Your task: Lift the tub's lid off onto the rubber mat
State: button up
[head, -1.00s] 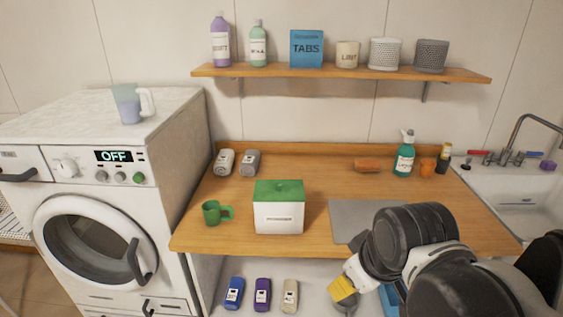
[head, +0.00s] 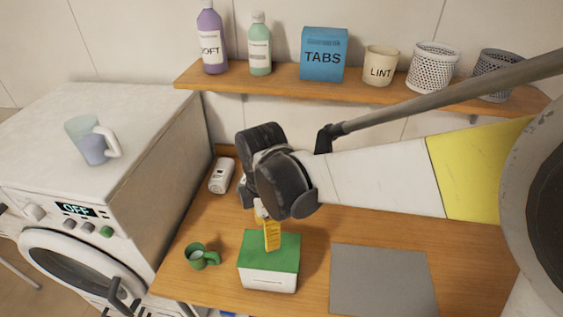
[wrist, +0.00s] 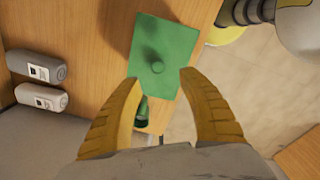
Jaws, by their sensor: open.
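The tub (head: 268,281) is a white box on the wooden counter with a flat green lid (head: 286,252) on it. The lid also shows in the wrist view (wrist: 178,40), with a round green knob (wrist: 152,56) near its middle. My gripper (head: 272,248) is above the lid with yellow fingers pointing down. In the wrist view the fingers (wrist: 160,78) are spread and empty, with the knob just beyond the tips. The knob is hidden behind the fingers in the head view. The grey rubber mat (head: 382,282) lies flat and bare to the right of the tub.
The shelf (head: 300,82) with bottles and baskets hangs above. The washing machine (head: 80,205) is at left.

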jog(key=f, duration=0.3)
jog(key=f+b, duration=0.1)
jog(key=f, duration=0.3)
jog(key=shift+w+d, duration=0.2)
jog(key=shift+r, duration=0.1)
jog(key=c, duration=0.9)
